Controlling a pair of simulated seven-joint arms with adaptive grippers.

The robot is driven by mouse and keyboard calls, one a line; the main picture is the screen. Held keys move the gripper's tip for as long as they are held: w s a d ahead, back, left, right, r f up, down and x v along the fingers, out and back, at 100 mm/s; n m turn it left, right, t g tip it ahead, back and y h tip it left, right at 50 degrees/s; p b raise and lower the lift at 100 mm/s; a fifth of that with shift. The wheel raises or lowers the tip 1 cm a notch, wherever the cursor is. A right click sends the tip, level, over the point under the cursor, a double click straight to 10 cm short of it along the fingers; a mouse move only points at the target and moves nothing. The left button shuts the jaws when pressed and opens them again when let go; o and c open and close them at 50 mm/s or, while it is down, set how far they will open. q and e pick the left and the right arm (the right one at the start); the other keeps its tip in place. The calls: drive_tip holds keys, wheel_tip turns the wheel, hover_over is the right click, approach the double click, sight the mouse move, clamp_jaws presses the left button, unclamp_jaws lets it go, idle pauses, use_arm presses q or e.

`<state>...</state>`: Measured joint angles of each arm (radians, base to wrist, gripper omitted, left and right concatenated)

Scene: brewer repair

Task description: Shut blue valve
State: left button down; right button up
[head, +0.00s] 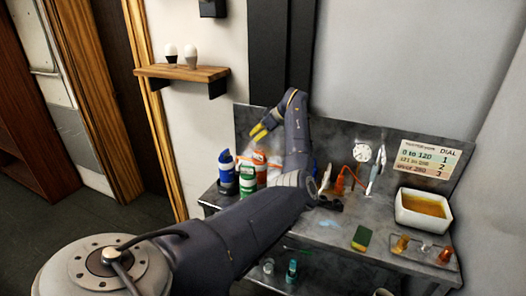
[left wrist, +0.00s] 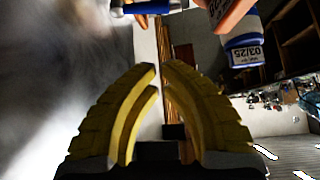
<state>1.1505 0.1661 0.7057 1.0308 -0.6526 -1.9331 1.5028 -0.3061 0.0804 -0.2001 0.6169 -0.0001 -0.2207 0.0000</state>
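My left gripper (head: 263,130) is raised near the back panel, above several bottles at the left of the bench. In the left wrist view its yellow fingers (left wrist: 158,72) lean together, tips almost meeting, with nothing between them. A blue bar with a pale end (left wrist: 150,7) shows at the top edge of that view, beyond the fingertips and apart from them; I cannot tell whether it is the blue valve. No blue valve is clearly recognisable in the head view, where my left arm hides part of the bench. My right gripper is not in view.
A blue-and-white bottle (head: 227,174) stands beside green and orange ones. An orange bent pipe (head: 346,178), a white tray of amber liquid (head: 421,227) and a green-yellow sponge (head: 361,239) lie to the right. A wooden shelf (head: 182,73) holds two bulbs. The left floor is clear.

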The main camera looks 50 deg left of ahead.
use_arm(q)
drive_tip(key=shift+s+a+f+n, duration=0.2)
drive_tip(key=shift+a+n, duration=0.1)
drive_tip(key=shift+a, duration=0.05)
drive_tip(key=x, duration=0.9)
drive_tip(key=d, duration=0.2)
drive_tip(key=w+d+f, duration=0.1)
drive_tip(key=shift+d, duration=0.3)
drive_tip(key=shift+w+d+f, duration=0.15)
drive_tip(key=shift+d+f, duration=0.05)
drive_tip(key=shift+d, duration=0.55)
